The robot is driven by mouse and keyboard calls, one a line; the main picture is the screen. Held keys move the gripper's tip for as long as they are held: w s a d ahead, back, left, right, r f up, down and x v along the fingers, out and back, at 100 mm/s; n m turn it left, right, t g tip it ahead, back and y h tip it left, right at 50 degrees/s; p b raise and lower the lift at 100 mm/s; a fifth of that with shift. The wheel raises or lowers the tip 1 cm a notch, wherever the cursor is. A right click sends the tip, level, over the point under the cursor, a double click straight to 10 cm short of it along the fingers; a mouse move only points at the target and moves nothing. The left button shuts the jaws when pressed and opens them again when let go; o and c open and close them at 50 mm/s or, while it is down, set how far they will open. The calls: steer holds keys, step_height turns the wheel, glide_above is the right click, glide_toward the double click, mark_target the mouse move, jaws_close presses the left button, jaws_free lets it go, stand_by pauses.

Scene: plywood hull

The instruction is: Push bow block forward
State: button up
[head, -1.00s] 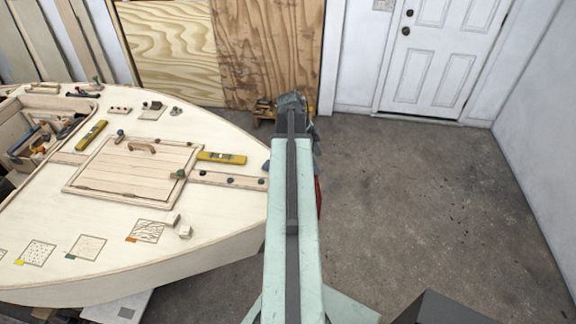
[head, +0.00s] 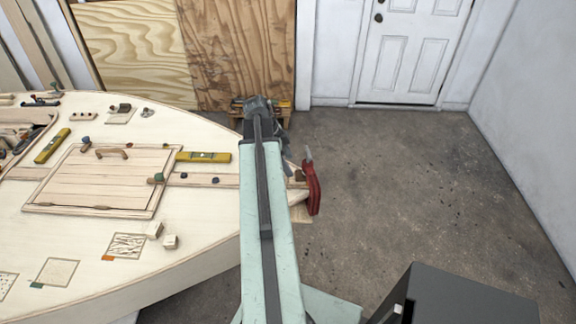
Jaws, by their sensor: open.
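The pale plywood hull (head: 190,265) lies at the left, its pointed bow toward the right. My mint-green arm crosses over its bow end. My gripper (head: 284,142) is the dark part at the arm's far end, over or just beyond the deck's far edge; its fingertips are mostly hidden. I see nothing held in it. At the bow tip, right of my arm, a small brown wooden piece (head: 299,178) shows beside a red clamp (head: 313,188); I cannot tell whether this is the bow block. Two small pale blocks (head: 170,241) sit on the near deck.
A wooden hatch (head: 95,180) and a yellow level (head: 204,157) lie on the deck. Plywood sheets (head: 235,50) lean on the back wall. A white door (head: 410,50) stands at the back right. The concrete floor (head: 420,180) right of the bow is clear.

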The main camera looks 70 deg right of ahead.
mark_target(296, 174)
steer(key=b+x, duration=0.7)
steer(key=x, duration=0.1)
steer(key=shift+r, duration=0.15)
steer(key=shift+s, duration=0.1)
steer(key=c, duration=1.4)
